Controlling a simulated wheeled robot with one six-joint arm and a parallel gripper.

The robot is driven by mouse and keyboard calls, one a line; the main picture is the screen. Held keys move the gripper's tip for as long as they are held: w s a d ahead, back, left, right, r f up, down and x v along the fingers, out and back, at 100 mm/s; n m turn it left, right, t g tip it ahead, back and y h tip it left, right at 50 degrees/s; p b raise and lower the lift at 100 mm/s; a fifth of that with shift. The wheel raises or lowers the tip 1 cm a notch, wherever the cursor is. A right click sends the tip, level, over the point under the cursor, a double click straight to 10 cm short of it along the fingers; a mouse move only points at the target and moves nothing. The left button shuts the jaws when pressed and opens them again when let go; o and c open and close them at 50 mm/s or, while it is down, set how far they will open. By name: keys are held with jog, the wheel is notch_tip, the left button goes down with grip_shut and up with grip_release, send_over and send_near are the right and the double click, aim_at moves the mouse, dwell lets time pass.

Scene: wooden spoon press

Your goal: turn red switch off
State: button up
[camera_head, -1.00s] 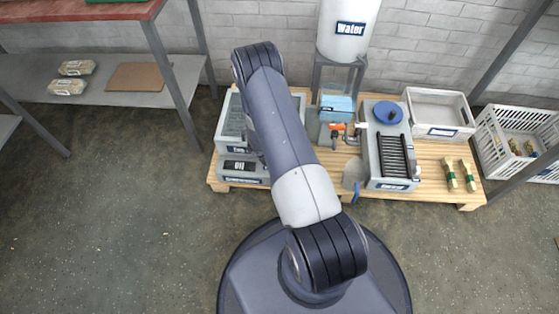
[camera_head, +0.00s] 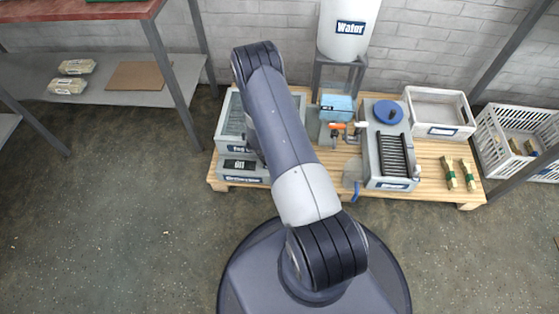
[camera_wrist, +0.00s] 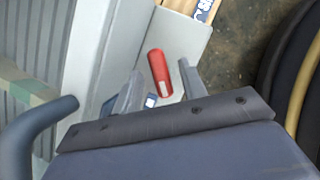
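The red switch (camera_wrist: 158,68) is a short red rocker or lever with a pale patch at its near end, on a light grey panel (camera_wrist: 190,35). In the wrist view it lies between and just beyond the fingertips of my gripper (camera_wrist: 158,88). My gripper is open, with one finger on each side of the switch and visible gaps between. I cannot tell how far the tips are from the panel. A small blue-and-white mark (camera_wrist: 150,101) shows just below the switch. In the head view my arm hides both the switch and the gripper.
A wooden pallet (camera_head: 430,197) carries grey machines, including a press with a blue round knob (camera_head: 388,112), a white tray (camera_head: 440,105) and a water tank (camera_head: 346,30). A blue-grey curved handle (camera_wrist: 45,118) is left of my gripper. Open floor lies in front of the pallet.

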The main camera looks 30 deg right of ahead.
jog(key=p+v, duration=0.3)
jog(key=v, duration=0.7)
jog(key=shift+r, duration=0.35)
jog(key=shift+a, duration=0.1)
jog(key=o, duration=0.3)
jog(key=shift+s+d+m, duration=0.1)
jog(key=shift+d+m, duration=0.1)
jog(key=shift+m, duration=0.2)
jog(key=shift+o, duration=0.8)
jog(key=shift+s+d+m+y, duration=0.15)
jog(key=shift+d+m+y, duration=0.15)
jog(key=shift+m, duration=0.6)
jog(key=shift+o, duration=0.3)
jog(key=m, duration=0.1)
jog(key=d+m+y, duration=0.1)
jog(key=m, duration=0.1)
jog(key=m+g, duration=0.1)
jog(key=m, duration=0.1)
jog(key=shift+s+d, duration=0.25)
jog(key=f+m+y+b, duration=0.1)
jog(key=f+m, duration=0.2)
jog(key=d+f+m+y+b, duration=0.1)
jog(key=f+m, duration=0.2)
jog(key=m, duration=0.1)
jog(key=w+d+f+m+y+b, duration=0.1)
jog(key=f+m, duration=0.2)
jog(key=f, duration=0.1)
jog(key=shift+w+d+t, duration=0.1)
jog(key=shift+d+t, duration=0.05)
jog(key=shift+t, duration=0.25)
